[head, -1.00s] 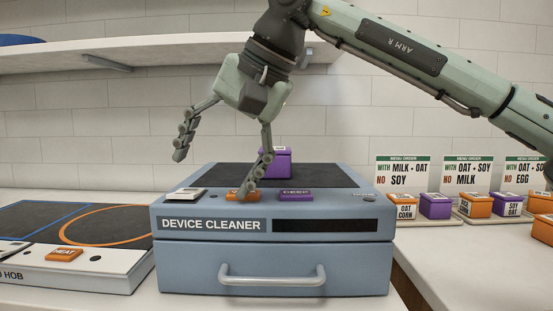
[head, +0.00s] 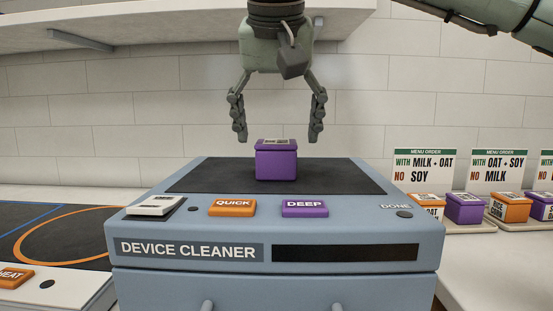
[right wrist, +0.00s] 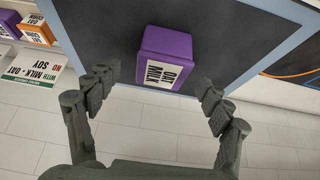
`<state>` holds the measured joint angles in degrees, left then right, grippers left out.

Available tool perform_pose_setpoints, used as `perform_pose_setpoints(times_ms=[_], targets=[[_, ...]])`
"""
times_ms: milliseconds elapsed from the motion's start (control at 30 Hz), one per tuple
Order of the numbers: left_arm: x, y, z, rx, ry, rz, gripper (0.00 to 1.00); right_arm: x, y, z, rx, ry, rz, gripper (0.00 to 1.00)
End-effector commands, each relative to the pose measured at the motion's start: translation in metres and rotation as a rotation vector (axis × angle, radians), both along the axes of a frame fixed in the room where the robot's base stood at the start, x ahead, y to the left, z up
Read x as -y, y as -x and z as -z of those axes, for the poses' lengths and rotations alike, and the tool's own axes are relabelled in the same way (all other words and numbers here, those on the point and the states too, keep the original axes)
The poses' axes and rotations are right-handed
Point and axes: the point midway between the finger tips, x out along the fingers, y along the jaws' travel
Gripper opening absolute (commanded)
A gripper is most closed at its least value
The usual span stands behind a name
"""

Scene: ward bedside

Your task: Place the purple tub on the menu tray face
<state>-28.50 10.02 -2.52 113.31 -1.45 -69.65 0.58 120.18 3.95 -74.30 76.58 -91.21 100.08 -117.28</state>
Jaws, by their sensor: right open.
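The purple tub (head: 276,163) sits upright on the dark top of the device cleaner (head: 180,262). In the right wrist view the tub (right wrist: 160,55) shows a label reading OAT MILK. My right gripper (head: 279,138) is open and points down above the tub, its fingers spread to either side; they do not touch it. In the right wrist view the gripper (right wrist: 155,82) has the tub ahead, between its fingertips. Menu trays stand at the right, one tray's edge (head: 478,228) showing below its cards and tubs. My left gripper is out of view.
Menu cards (head: 425,167) stand at the right behind orange and purple tubs (head: 464,208). The cleaner's front carries an orange QUICK button (head: 232,207) and a purple DEEP button (head: 305,208). A hob (head: 60,235) lies at the left. A shelf (head: 150,25) hangs above.

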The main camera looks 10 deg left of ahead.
Motion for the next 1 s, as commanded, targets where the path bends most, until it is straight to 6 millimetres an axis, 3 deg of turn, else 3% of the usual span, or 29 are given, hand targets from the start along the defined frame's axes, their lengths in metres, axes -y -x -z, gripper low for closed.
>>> perform_pose_setpoints(times_ms=[200,433,900,1000], targets=[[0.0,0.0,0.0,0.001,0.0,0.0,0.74,-0.005,-0.015,0.028,-0.002,0.0,0.001,0.79],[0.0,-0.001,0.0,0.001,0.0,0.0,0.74,-0.006,-0.016,0.03,0.0,-0.001,0.0,0.79],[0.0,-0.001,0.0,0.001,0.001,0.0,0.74,-0.006,-0.016,0.03,-0.001,-0.001,0.0,0.22],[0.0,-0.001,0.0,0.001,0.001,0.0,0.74,-0.006,-0.016,0.03,0.0,-0.001,0.0,0.19]])
